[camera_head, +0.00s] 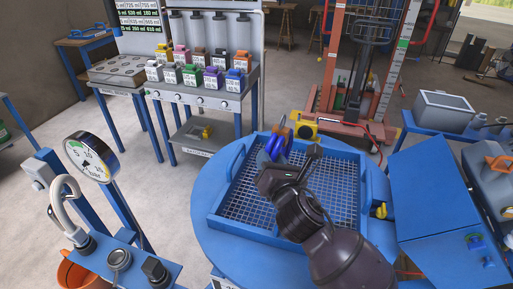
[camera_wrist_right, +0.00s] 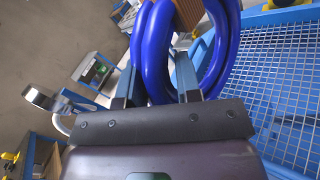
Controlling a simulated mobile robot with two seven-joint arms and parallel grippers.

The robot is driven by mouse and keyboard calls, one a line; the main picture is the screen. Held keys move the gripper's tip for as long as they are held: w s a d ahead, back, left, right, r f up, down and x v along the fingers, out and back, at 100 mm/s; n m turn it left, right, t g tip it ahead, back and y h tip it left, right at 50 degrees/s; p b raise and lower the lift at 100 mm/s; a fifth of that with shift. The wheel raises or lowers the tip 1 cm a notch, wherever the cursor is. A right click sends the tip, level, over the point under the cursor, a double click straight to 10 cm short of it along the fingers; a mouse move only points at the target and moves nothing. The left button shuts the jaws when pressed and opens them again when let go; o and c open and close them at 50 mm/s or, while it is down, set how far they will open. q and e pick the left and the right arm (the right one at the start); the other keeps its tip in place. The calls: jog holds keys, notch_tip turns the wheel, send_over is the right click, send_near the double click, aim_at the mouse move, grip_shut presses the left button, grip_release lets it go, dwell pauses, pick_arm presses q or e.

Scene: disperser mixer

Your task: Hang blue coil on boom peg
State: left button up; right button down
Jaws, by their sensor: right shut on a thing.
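My right gripper (camera_head: 283,162) is shut on the blue coil (camera_head: 276,148), holding it over the far part of the blue mesh-bottomed tray. In the right wrist view the thick glossy loops of the coil (camera_wrist_right: 217,50) stand at the fingers (camera_wrist_right: 157,82). An orange-brown band (camera_wrist_right: 188,12) shows at the coil's top, and it also shows in the head view (camera_head: 284,131). The fingers hide part of the coil. I cannot pick out the boom peg in either view. My left gripper is not in view.
The blue tray (camera_head: 222,221) with raised sides sits on a round blue table (camera_head: 203,190). A yellow block (camera_head: 302,125) and a red lift frame (camera_head: 331,60) stand behind. A pressure gauge (camera_head: 91,158) is at left. A blue cabinet (camera_head: 440,190) is at right.

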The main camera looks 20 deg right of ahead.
jog(key=s+d+f, duration=0.3)
jog(key=d+f, duration=0.1)
jog(key=shift+s+d+f+b, duration=0.25)
jog(key=shift+s+f+b, duration=0.05)
jog(key=shift+s, duration=0.05)
jog(key=shift+a+f, duration=0.1)
jog(key=shift+a, duration=0.05)
